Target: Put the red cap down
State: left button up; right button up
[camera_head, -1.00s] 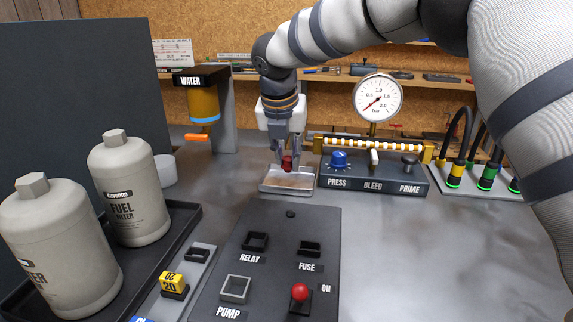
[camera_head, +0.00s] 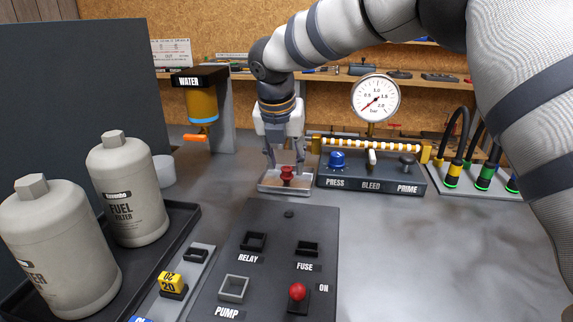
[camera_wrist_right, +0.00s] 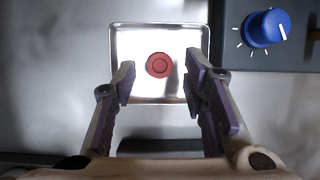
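The red cap (camera_head: 287,174) sits in the small metal tray (camera_head: 270,188) on the bench. In the right wrist view the cap (camera_wrist_right: 159,65) lies near the middle of the tray (camera_wrist_right: 119,50), seen from above. My right gripper (camera_head: 285,158) is above and around the back of the tray, its fingers spread. In the right wrist view my right gripper (camera_wrist_right: 160,85) is open, with a gap between each finger and the cap. My left gripper is not in view.
A panel with a blue PRESS knob (camera_head: 337,160), a BLEED lever and a PRIME knob stands right of the tray, with a pressure gauge (camera_head: 376,98) behind. The WATER container (camera_head: 202,103) is to the left. Fuel filters (camera_head: 129,190) stand front left.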

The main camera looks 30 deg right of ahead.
jog(key=v, duration=1)
